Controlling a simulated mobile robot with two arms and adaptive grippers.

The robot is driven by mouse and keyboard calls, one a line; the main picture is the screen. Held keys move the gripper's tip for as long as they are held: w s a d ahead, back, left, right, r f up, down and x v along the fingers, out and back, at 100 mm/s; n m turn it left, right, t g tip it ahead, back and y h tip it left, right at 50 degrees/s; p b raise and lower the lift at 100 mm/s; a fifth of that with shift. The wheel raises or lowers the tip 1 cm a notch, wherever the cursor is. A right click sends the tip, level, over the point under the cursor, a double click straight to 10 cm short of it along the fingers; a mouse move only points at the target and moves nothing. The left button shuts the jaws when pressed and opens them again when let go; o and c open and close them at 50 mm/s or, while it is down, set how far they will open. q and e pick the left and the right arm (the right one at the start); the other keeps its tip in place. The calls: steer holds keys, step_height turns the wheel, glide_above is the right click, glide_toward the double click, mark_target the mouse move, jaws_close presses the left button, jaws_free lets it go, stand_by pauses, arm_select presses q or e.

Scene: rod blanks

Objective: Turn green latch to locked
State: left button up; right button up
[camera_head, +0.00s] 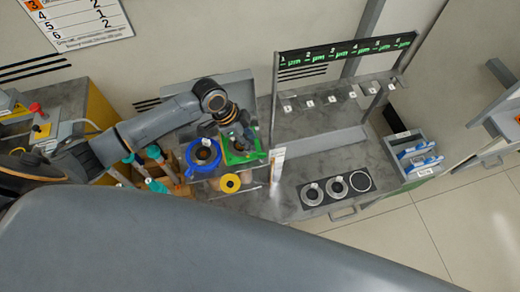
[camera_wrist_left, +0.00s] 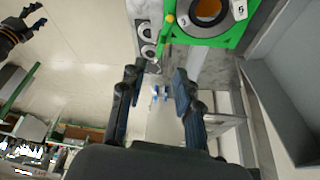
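The green latch is a square green frame (camera_head: 257,155) around a round dark-centred part, under my left gripper (camera_head: 239,132) in the head view. In the left wrist view the green frame (camera_wrist_left: 240,38) is at the top, with a grey disc (camera_wrist_left: 226,22) with small white tags, an orange-brown centre and a yellow knob (camera_wrist_left: 170,18). The left gripper (camera_wrist_left: 159,70) is open, with nothing between its fingers, and the frame lies beyond its fingertips. The gripper partly hides the latch in the head view. A dark gripper, seemingly my right one (camera_wrist_left: 38,16), shows with spread fingers at upper left.
A rack (camera_head: 277,100) with labelled slots stands behind right. Round holders (camera_head: 337,188) are at the right of the bench. Teal-topped rods (camera_head: 153,152) stand left. A bin (camera_head: 413,155) is at far right.

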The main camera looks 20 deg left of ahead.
mark_target(261, 154)
arm_select(q)
steer(key=x, duration=0.8)
steer(key=shift+f+p, duration=0.15)
steer(key=shift+p, duration=0.15)
jaws_close()
